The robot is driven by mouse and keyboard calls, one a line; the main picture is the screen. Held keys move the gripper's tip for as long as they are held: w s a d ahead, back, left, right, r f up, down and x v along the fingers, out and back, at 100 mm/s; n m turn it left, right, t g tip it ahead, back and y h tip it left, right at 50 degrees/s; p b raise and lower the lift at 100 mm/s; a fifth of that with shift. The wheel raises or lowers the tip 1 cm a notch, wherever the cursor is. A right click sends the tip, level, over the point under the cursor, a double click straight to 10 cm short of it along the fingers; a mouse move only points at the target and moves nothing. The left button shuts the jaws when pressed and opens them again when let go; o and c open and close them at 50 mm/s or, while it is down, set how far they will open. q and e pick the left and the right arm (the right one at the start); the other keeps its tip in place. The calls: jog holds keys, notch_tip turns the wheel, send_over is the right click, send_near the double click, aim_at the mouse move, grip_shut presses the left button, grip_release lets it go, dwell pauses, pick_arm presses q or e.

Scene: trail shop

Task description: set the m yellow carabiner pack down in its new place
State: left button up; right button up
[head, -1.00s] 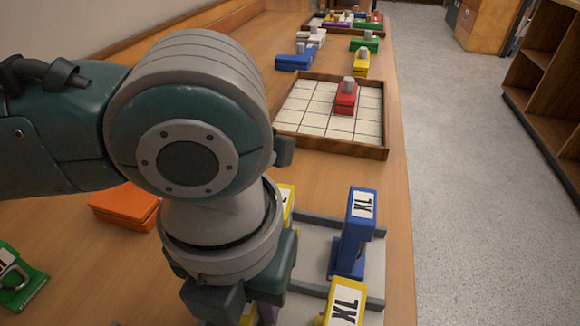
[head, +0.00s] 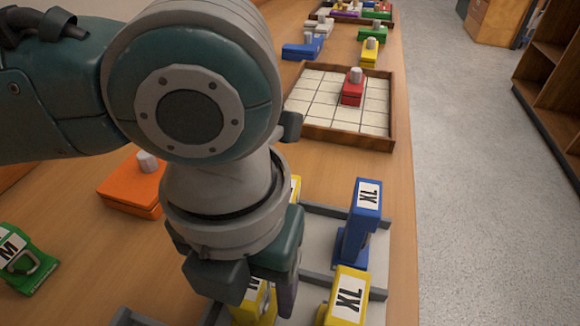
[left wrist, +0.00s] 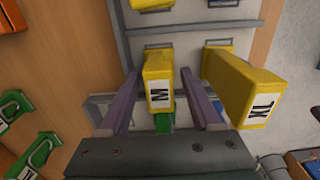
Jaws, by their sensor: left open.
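The yellow carabiner pack marked M (left wrist: 158,75) stands in a compartment of the grey divided tray (left wrist: 128,50). In the head view, the same pack (head: 256,304) shows partly, below my left gripper (head: 264,296). In the left wrist view, my left gripper (left wrist: 160,108) is open, with one purple finger on each side of the pack; whether either touches it I cannot tell. A yellow XL pack (left wrist: 245,90) stands close beside the right finger, and it also shows in the head view (head: 347,297). My right gripper is not in view.
A blue XL pack (head: 358,225) stands in the tray's right part. A green M pack (head: 22,262) and an orange box (head: 132,190) lie on the table at left. A wooden gridded tray (head: 350,138) with a red knobbed block (head: 353,90) stands farther back.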

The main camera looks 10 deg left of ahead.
pick_arm(q)
notch_tip(320, 180, up, 11)
jog(key=shift+f+p, duration=0.1)
jog(key=shift+p, duration=1.05)
